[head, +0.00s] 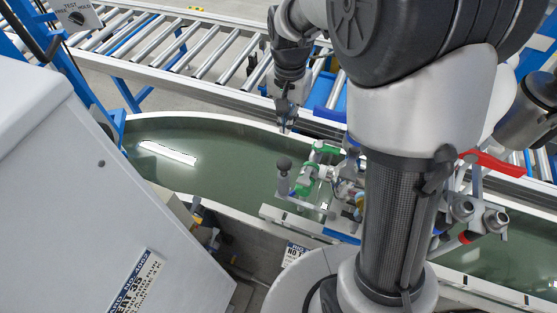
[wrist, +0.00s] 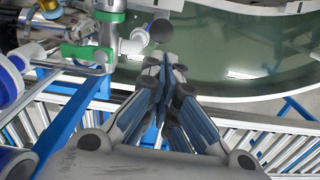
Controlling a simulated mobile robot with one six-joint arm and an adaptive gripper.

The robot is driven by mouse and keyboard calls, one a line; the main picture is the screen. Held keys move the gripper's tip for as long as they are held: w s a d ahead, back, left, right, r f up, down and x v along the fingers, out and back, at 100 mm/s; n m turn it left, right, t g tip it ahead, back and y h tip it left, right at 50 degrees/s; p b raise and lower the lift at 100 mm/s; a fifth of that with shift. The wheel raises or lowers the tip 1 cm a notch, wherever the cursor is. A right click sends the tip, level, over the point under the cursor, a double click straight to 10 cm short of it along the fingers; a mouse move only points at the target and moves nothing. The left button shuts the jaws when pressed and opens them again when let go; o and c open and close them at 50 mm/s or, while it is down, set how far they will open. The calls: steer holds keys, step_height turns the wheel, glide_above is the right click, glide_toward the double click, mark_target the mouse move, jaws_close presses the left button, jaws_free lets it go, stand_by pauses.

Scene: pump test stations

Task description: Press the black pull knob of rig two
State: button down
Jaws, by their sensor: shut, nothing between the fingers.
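A round black knob (head: 283,164) stands on a light post at the left end of a pipe rig (head: 340,180) with green parts. It also shows in the wrist view as a dark ball (wrist: 161,31) just beyond my fingertips. My gripper (head: 286,129) is shut and empty, pointing down, behind the knob in the head view. In the wrist view the closed fingertips (wrist: 165,56) lie close to the knob; I cannot tell whether they touch it. No rig number is readable. My arm hides part of the rig.
A green-floored tray (head: 220,150) with a pale rim lies under the rig. A roller conveyor (head: 175,45) runs behind it. A grey cabinet (head: 90,190) fills the left front. A red handle (head: 495,162) and pipes stand right of my arm.

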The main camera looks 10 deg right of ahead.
mark_target(286, 159)
steer(key=shift+n, duration=0.3)
steer(key=shift+w, duration=0.1)
step_height(286, 159, down, 14)
steer(key=b, duration=0.3)
stand_by(0.4)
step_height(286, 159, down, 4)
steer(key=b, duration=0.2)
steer(key=shift+f+b, duration=0.15)
steer(key=shift+b, duration=0.2)
steer(key=shift+r, duration=0.2)
step_height(286, 159, up, 14)
steer(key=p, duration=0.5)
